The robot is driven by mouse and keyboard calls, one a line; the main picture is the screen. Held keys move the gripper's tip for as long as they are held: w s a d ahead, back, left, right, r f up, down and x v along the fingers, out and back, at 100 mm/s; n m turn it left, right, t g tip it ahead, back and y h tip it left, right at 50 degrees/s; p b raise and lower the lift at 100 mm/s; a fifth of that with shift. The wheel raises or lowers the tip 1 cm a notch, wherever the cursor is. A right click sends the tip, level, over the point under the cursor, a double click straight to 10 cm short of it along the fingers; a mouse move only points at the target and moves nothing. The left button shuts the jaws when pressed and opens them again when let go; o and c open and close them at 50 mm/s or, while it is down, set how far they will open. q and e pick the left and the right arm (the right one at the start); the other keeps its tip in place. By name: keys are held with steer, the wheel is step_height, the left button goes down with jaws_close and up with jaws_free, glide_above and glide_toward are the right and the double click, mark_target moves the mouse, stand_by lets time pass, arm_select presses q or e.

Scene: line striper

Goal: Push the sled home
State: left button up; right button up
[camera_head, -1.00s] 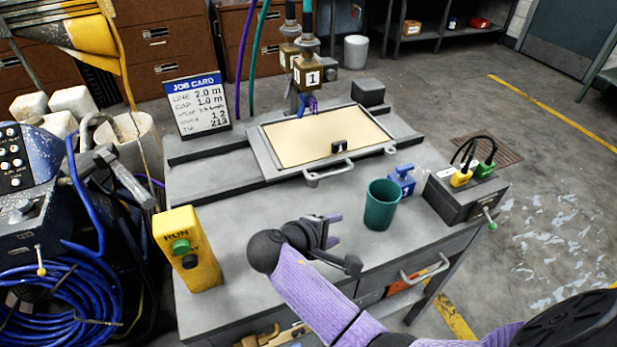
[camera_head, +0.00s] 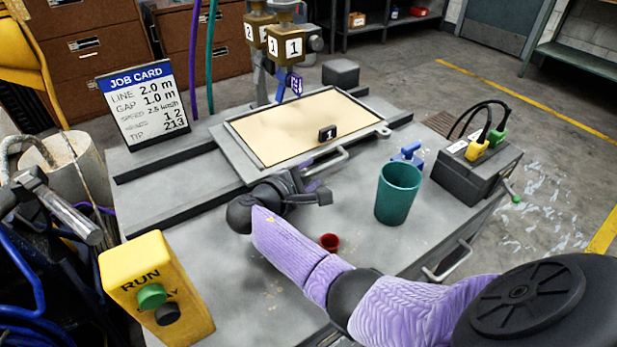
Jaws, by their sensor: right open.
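The sled (camera_head: 232,158) is a grey tray with a beige panel (camera_head: 290,132) and a small black block marked 1 (camera_head: 327,134) on it. It sits across the dark rails (camera_head: 160,160) on the grey bench, below the numbered spray heads (camera_head: 284,42). A bar handle (camera_head: 335,158) runs along its near edge. My right gripper (camera_head: 318,182) is open, close to the near left part of this handle. The arm partly hides the handle, and I cannot tell whether the fingers touch it. My left gripper is out of view.
A green cup (camera_head: 397,193) stands right of my right gripper, with a blue object (camera_head: 408,152) behind it. A small red cup (camera_head: 329,242) is beside my forearm. A yellow RUN box (camera_head: 155,290), job card (camera_head: 143,104) and black connector box (camera_head: 475,165) stand on the bench.

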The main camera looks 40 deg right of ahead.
steer(key=shift+w+d+f, duration=0.1)
steer(key=shift+d, duration=0.35)
jaws_close()
stand_by(0.6)
steer(key=shift+a+f, duration=0.1)
stand_by(0.4)
